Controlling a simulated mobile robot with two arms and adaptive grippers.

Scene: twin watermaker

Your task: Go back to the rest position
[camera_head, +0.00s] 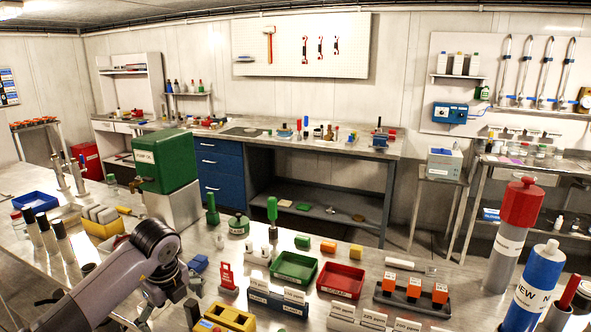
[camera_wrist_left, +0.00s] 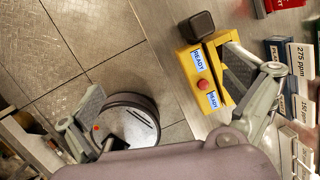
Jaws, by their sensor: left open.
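My left gripper (camera_head: 168,288) is at the end of the arm that comes in from the lower left in the head view. It hangs at the table's front edge, beside the yellow block (camera_head: 228,318). In the left wrist view my left gripper (camera_wrist_left: 162,88) has its two fingers spread wide. Nothing is held between them. The right finger overlaps the yellow block (camera_wrist_left: 202,72), which has READY labels and a red button; whether they touch I cannot tell. My right gripper is in neither view.
A green tray (camera_head: 293,267) and a red tray (camera_head: 341,280) lie on the table. A green pump oil can (camera_head: 166,161) stands behind my arm. Tall red-capped (camera_head: 511,232) and blue (camera_head: 536,287) cylinders stand at the right. Tiled floor (camera_wrist_left: 105,45) lies below the gripper.

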